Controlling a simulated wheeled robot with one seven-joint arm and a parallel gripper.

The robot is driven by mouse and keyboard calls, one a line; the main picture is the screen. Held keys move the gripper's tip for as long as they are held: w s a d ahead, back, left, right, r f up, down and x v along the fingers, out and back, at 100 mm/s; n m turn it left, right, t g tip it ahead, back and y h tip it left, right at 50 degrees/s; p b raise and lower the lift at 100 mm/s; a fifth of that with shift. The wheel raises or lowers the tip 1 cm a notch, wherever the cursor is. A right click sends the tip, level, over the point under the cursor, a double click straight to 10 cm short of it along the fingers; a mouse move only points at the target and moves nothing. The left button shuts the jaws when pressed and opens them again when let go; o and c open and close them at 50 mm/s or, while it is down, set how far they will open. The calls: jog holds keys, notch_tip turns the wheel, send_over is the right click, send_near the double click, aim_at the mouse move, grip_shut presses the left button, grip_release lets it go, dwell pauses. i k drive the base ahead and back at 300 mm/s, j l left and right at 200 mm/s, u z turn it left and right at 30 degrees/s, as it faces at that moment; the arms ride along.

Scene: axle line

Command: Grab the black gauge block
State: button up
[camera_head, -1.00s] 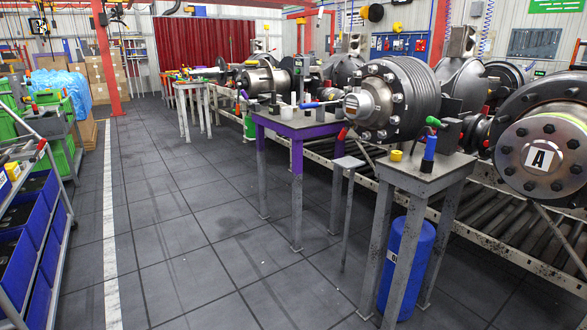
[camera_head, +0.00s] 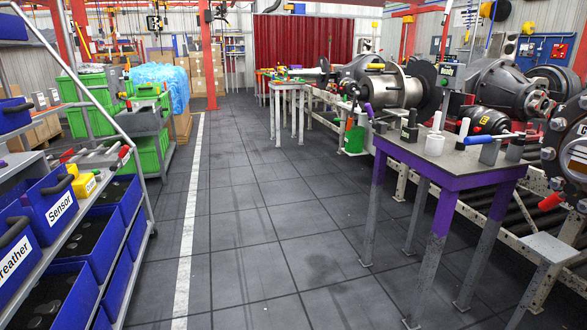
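No gauge block can be told for certain at this distance. Several small dark blocks stand on the purple-edged table (camera_head: 458,164) at the right. One is a small black block (camera_head: 409,133) near the table's left end, left of a white cup (camera_head: 434,145). A grey block (camera_head: 490,152) stands farther right, by a blue-handled tool (camera_head: 492,138). My gripper is not in view.
A wide clear floor aisle (camera_head: 260,230) with a white line runs ahead. A cart with blue bins (camera_head: 60,205) stands close on the left, and green crates (camera_head: 90,120) stand behind it. Axle assemblies (camera_head: 395,90) line the right side.

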aim_at(409, 134)
jog(key=i+z, duration=0.2)
jog(key=i, duration=0.3)
jog(key=i+z, duration=0.2)
jog(key=i, duration=0.3)
jog(key=i+j+z, duration=0.2)
jog(key=i, duration=0.3)
jog(key=i+j+z, duration=0.15)
jog(key=z, duration=0.7)
jog(key=i+j+z, duration=0.1)
jog(key=j+z, duration=0.4)
jog(key=j, duration=0.2)
jog(key=j+z, duration=0.45)
jog(key=j, duration=0.3)
